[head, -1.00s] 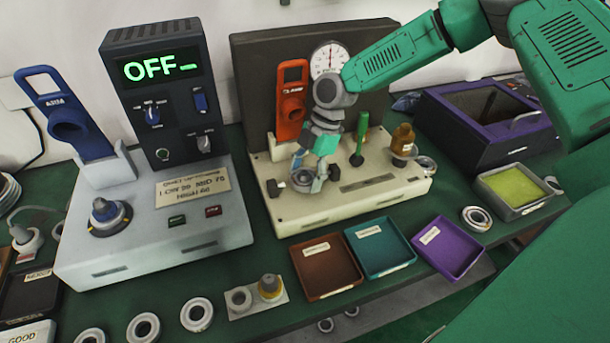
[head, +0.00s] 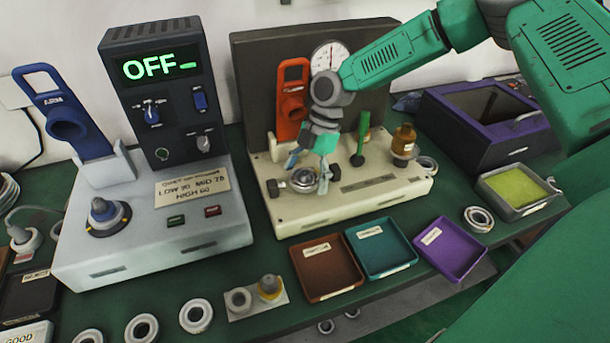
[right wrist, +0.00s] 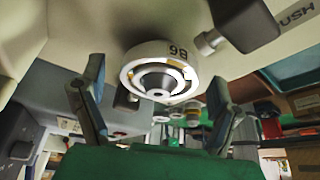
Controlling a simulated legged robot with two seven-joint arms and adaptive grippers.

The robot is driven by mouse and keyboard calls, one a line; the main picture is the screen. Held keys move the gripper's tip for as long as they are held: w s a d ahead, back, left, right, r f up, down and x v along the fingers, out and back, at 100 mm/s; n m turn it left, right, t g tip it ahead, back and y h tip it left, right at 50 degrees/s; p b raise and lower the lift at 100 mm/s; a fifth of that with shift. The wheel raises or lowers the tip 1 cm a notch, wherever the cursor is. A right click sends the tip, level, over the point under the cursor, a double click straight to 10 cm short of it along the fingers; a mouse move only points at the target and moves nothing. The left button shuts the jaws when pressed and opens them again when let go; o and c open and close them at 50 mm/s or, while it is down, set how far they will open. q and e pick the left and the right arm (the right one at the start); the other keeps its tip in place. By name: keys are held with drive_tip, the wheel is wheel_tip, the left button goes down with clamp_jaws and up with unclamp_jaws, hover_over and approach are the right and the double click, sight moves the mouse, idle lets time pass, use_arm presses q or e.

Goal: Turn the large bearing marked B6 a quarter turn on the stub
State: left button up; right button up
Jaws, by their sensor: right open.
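The large bearing (head: 303,181) is a pale metal ring seated on the stub at the front of the cream fixture (head: 350,205). In the right wrist view the bearing (right wrist: 160,66) is seen face on, with its B6 mark upside down on the rim; the stub's round end (right wrist: 158,82) shows in its middle. My right gripper (head: 309,170) is open at the bearing, one finger on each side. In the right wrist view gaps show between the fingers (right wrist: 157,85) and the ring. My left gripper is not in view.
The fixture carries a dial gauge (head: 329,57), an orange tool (head: 291,105), a green-handled lever (head: 361,135) and a brass-coloured part (head: 403,140). Brown (head: 325,268), teal (head: 381,248) and purple (head: 450,248) trays lie in front. A control box (head: 150,220) reading OFF stands left.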

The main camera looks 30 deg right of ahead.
drive_tip(key=v, duration=0.8)
drive_tip(key=shift+w, duration=0.2)
drive_tip(key=shift+s, duration=0.1)
